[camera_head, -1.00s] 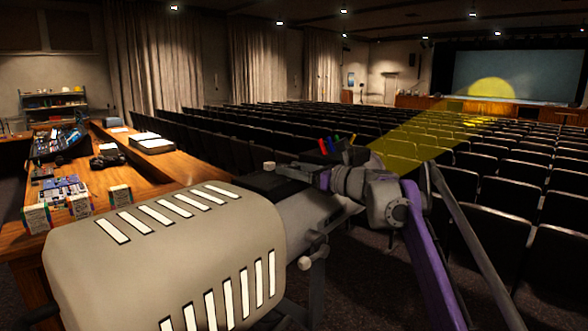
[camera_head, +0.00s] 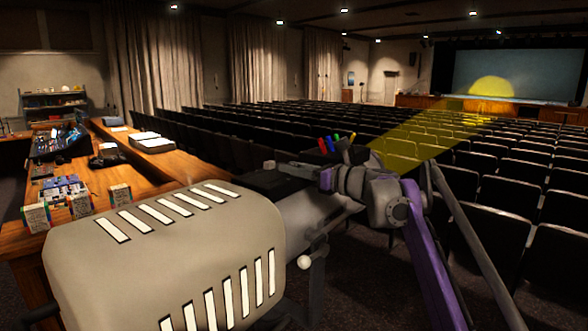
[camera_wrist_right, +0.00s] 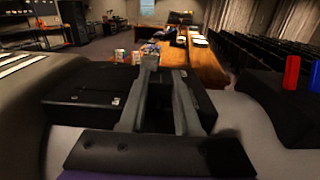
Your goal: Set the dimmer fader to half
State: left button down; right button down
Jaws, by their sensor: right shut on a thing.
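The big beige spotlight housing (camera_head: 150,240) with white slots fills the lower left of the head view. Beside it is a black box (camera_head: 252,184), with a small pale knob (camera_head: 269,165) at its top edge, likely the dimmer fader. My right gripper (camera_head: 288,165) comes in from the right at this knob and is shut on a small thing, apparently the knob. In the right wrist view the fingers (camera_wrist_right: 164,72) point toward the desk, with a grey block at the left tip. They hide much of the box, so the fader's exact setting cannot be read. My left gripper is out of view.
Red, blue, green and yellow levers (camera_head: 336,142) stand just behind my right gripper. The wooden desk (camera_head: 165,167) with a mixing console (camera_head: 58,142) lies left. Rows of seats (camera_head: 500,215) fill the right.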

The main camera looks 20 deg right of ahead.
aim_at(287, 178)
dwell(0.8)
jog(key=shift+s+a+r, duration=0.1)
jog(key=shift+s+a, duration=0.25)
jog(key=shift+a, duration=0.35)
jog(key=shift+s+a+f, duration=0.1)
jog(key=shift+s+a, duration=0.3)
jog(key=shift+a, duration=0.3)
jog(key=shift+s+a+r, duration=0.1)
jog(key=shift+s+a, duration=0.25)
jog(key=shift+a, duration=0.35)
jog(key=shift+d, duration=0.1)
jog(key=c, duration=0.6)
grip_release()
jog(key=shift+s+d, duration=0.35)
jog(key=shift+s, duration=0.1)
jog(key=b+v, duration=0.1)
jog(key=v, duration=0.8)
jog(key=shift+s, duration=0.3)
